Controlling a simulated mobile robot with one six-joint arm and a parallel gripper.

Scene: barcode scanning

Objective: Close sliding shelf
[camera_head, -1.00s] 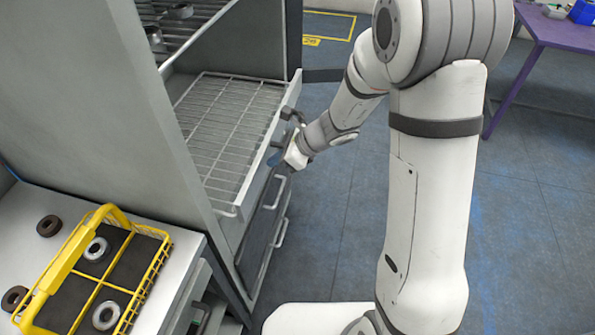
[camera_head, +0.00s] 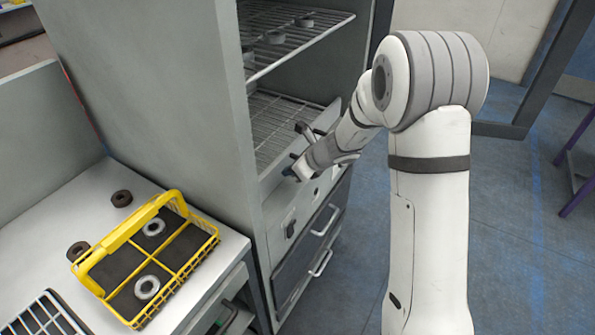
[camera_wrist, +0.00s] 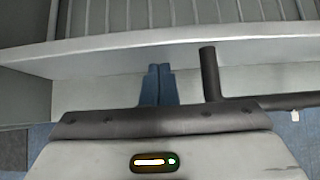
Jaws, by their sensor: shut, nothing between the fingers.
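The sliding shelf (camera_head: 268,120) is a grey wire rack with a pale front, inside the tall grey cabinet (camera_head: 160,75). Its front now sits close to the cabinet opening; I cannot tell if it is fully flush. My gripper (camera_head: 288,172) is at the shelf's front, fingers together and empty. In the wrist view the shelf's front (camera_wrist: 150,50) crosses the top with rack bars behind it. The blue fingertips of my gripper (camera_wrist: 158,72) point at it, touching or very near. My forearm hides part of the shelf front in the head view.
An upper wire shelf (camera_head: 330,27) holds several dark rings. Drawers with bar handles (camera_head: 320,262) are below. A yellow basket (camera_head: 120,245) with metal rings stands on the left counter (camera_head: 160,182). An open door frame (camera_head: 535,95) stands at right.

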